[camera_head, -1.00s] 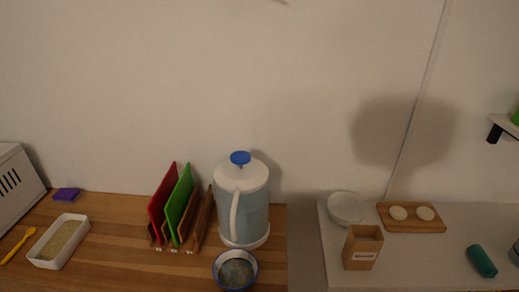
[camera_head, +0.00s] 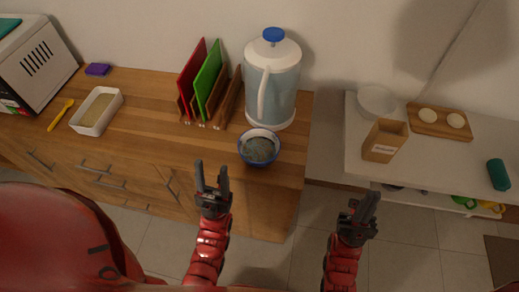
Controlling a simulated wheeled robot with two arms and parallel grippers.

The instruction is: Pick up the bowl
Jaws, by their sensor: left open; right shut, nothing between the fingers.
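A bowl (camera_head: 258,148) with a blue-and-white rim and greyish inside stands upright near the front right edge of the wooden counter, just in front of the kettle. A second, white bowl (camera_head: 376,101) sits at the back left of the white table. My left gripper (camera_head: 212,176) is open and empty, in front of the counter, lower left of the blue-rimmed bowl and apart from it. My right gripper (camera_head: 364,209) is shut and empty, over the floor in front of the white table, lower right of the blue-rimmed bowl.
A large kettle (camera_head: 272,80) stands behind the bowl. A rack with red and green boards (camera_head: 207,76) is left of it. A white tray (camera_head: 97,112) and yellow spoon lie further left. A gap separates the counter (camera_head: 150,128) from the white table (camera_head: 436,160).

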